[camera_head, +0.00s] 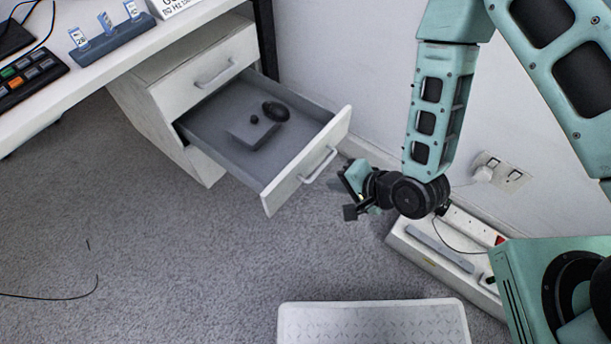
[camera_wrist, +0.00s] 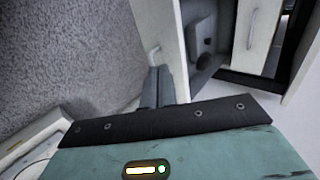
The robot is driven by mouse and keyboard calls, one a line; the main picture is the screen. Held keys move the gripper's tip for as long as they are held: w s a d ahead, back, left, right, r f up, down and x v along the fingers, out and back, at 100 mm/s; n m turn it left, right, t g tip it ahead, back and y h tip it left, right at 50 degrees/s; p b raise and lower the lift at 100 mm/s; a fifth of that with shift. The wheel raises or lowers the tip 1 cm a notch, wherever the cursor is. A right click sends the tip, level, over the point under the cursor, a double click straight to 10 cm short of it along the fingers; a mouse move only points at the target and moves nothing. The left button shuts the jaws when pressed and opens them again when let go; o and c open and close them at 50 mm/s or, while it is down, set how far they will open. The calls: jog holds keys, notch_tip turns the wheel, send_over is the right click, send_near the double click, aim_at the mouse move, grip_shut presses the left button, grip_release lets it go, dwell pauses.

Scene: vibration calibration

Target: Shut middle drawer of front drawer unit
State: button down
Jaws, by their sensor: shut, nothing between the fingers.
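The middle drawer (camera_head: 283,180) of the white drawer unit (camera_head: 205,160) is pulled far out under the desk. A grey box and a dark round item lie inside it. Its front has a bar handle (camera_head: 318,165); in the wrist view the drawer front (camera_wrist: 165,22) and its handle (camera_wrist: 154,52) show just beyond my fingers. The top drawer (camera_head: 210,72) is shut. My gripper (camera_head: 350,211) is shut and empty, outside the drawer, to the right of its front near the handle. A gap shows in the head view; whether the fingertips (camera_wrist: 157,88) touch the front is unclear.
A power strip on a white box (camera_head: 445,260) stands by the wall below my arm. A white textured-top object (camera_head: 372,322) is at the bottom. Desk items (camera_head: 112,35) stand above left. Carpet left of the drawer is mostly clear, apart from a thin cable.

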aim_at(292, 173)
jog(key=x, duration=0.3)
jog(key=r+b+x, duration=0.1)
jog(key=x, duration=0.3)
jog(key=a+b+x, duration=0.1)
jog(key=x, duration=0.3)
jog(key=shift+w+a+r, duration=0.15)
jog(key=shift+w, duration=0.3)
jog(key=shift+w+a, duration=0.35)
jog(key=shift+a, duration=0.05)
